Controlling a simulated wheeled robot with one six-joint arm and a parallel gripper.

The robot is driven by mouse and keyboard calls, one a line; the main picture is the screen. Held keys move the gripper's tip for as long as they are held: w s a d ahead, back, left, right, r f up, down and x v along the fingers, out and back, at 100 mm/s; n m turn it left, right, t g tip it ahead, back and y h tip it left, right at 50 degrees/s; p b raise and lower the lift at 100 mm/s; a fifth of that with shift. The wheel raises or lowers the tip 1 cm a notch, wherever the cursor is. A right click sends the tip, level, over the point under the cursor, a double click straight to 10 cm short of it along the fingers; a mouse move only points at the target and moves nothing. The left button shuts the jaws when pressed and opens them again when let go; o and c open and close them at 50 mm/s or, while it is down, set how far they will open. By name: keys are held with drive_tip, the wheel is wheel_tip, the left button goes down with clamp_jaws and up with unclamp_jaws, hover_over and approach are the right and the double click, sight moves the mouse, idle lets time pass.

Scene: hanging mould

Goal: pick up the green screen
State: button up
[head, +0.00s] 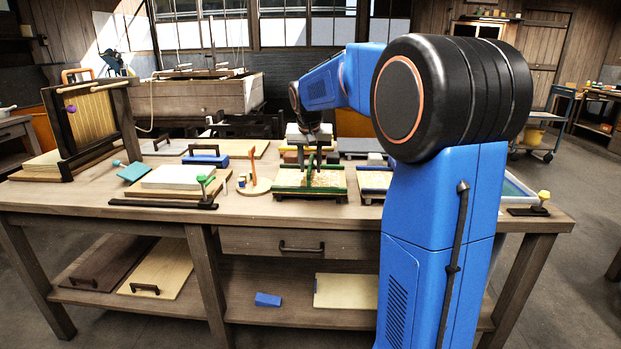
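The green screen (310,195) lies on the workbench near the front edge, left of my arm. It has a pale mesh-like face and a dark frame with a green front edge. A dark green upright part stands at its middle. My gripper (312,165) points down over this part of the screen from behind. The dark fingers and the upright part overlap in the picture, so I cannot tell whether they touch or whether the gripper is open or shut. The screen appears to rest on the bench.
A similar frame with a blue edge (374,183) lies just right, partly hidden by my arm. A small round stand with an orange post (254,184) is close on the left. A pale slab (180,176) and a blue block (206,160) are farther left. The bench's front edge is near.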

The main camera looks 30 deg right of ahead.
drive_tip(key=shift+c, duration=0.3)
clamp_jaws()
drive_tip(key=shift+r, duration=0.1)
